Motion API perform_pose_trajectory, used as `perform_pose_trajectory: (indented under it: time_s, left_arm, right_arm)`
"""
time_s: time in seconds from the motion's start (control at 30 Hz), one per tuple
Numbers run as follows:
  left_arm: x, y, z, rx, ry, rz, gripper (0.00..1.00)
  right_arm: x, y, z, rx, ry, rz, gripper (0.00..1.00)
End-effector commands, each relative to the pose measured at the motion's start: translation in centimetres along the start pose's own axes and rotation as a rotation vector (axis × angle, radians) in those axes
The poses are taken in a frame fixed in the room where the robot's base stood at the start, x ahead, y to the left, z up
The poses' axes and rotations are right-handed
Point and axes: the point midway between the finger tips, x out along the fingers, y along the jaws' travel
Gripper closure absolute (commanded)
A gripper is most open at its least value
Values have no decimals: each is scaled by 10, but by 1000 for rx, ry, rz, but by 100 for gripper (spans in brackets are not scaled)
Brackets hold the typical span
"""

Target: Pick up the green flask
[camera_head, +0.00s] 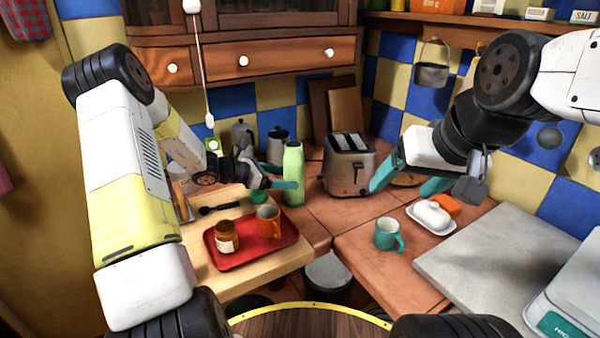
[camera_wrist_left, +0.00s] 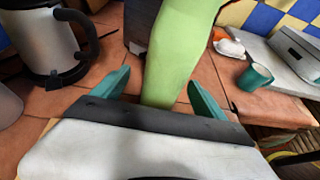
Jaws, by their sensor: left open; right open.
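The green flask (camera_head: 293,160) stands upright on the tiled counter, left of the toaster. My left gripper (camera_head: 284,177) is open at the flask, with one teal finger crossing in front of its lower body. In the left wrist view, the flask (camera_wrist_left: 178,50) rises between the two spread fingers of my left gripper (camera_wrist_left: 157,95). Small gaps show on both sides there, and its top is cut off. My right gripper (camera_head: 410,180) is open and empty above the right counter, well away from the flask.
A toaster (camera_head: 349,172) stands close to the flask's right. A red tray (camera_head: 229,261) with an orange mug (camera_head: 268,221) and a jar (camera_head: 227,238) lies in front. A metal kettle (camera_wrist_left: 45,35) stands left of the flask. A teal mug (camera_head: 387,234) and white butter dish (camera_head: 431,216) are at right.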

Motion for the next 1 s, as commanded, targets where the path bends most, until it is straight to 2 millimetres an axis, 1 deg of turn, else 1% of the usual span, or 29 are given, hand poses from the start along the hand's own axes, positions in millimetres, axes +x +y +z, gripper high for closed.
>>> perform_pose_trajectory:
  time_s: [0.03, 0.1, 0.27, 0.4, 0.5, 0.6, 0.77, 0.8, 0.87, 1.0]
  left_arm:
    - [7, -1, 0, 2, 0, -2, 17]
    - [14, -1, 1, 3, 1, -3, 17]
    - [27, -5, 3, 2, 0, -3, 17]
    - [48, -10, 6, 2, 1, -5, 17]
    - [62, -10, 5, 2, 1, -3, 17]
    - [67, -9, 5, 3, 0, -1, 17]
    - [66, -9, 5, 3, 1, 0, 17]
    - [66, -9, 5, 3, 1, 0, 25]
    - [66, -9, 5, 3, 1, 0, 37]
    - [66, -9, 5, 3, 1, 0, 65]
  right_arm:
    - [0, 0, 0, 0, 0, 0, 25]
    - [0, 0, 0, 0, 0, 0, 25]
    - [0, 0, 0, 0, 0, 0, 25]
    - [0, 0, 0, 0, 0, 0, 25]
    - [0, 0, 0, 0, 0, 0, 25]
    - [0, 0, 0, 0, 0, 0, 25]
    - [0, 0, 0, 0, 0, 0, 25]
    - [0, 0, 0, 0, 0, 0, 25]
    - [0, 0, 0, 0, 0, 0, 25]
    - [0, 0, 0, 0, 0, 0, 25]
